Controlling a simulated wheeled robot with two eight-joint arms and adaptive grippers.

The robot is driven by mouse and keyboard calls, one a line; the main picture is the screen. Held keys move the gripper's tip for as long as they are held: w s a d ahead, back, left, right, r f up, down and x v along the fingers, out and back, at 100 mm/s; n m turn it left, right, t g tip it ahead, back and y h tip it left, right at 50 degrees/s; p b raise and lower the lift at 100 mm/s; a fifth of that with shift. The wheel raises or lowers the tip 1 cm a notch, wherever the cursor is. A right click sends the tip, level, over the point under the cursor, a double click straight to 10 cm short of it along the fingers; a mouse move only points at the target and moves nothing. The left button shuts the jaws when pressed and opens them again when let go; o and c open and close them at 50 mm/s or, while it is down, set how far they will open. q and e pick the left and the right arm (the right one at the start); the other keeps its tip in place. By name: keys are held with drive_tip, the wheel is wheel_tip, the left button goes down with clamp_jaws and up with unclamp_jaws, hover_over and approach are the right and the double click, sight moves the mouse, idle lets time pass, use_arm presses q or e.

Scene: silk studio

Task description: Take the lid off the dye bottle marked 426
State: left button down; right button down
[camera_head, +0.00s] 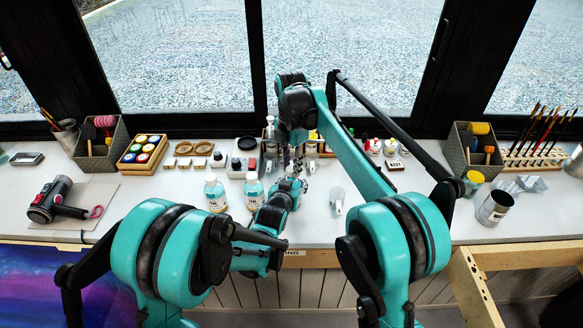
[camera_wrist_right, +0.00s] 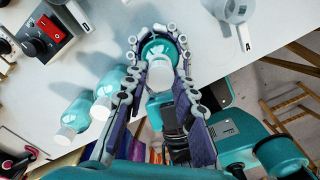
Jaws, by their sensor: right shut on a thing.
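In the right wrist view, a dye bottle (camera_wrist_right: 158,48) with teal liquid and a white lid (camera_wrist_right: 160,73) stands between the fingers of my right gripper (camera_wrist_right: 158,42). The fingers lie along both sides of it and are shut on it. In the head view, my right gripper (camera_head: 297,166) points down at the counter and largely hides this bottle. My left gripper (camera_head: 290,185) is low beside it, and its jaws are not clear. Two more capped teal bottles stand to the left, a left one (camera_head: 215,193) and a nearer one (camera_head: 253,191). I cannot read 426 on any label.
A clear funnel-like vessel (camera_head: 337,199) stands just right of the grippers. A black switch box with a red button (camera_wrist_right: 47,30) is behind the bottles. A hair dryer (camera_head: 50,199) lies far left and a metal can (camera_head: 494,208) far right. The counter at right centre is fairly clear.

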sight(291, 168)
drive_tip(key=shift+r, duration=0.25)
drive_tip(key=shift+r, duration=0.1)
drive_tip(key=shift+r, duration=1.9)
use_arm(q)
drive_tip(key=c, duration=0.6)
unclamp_jaws()
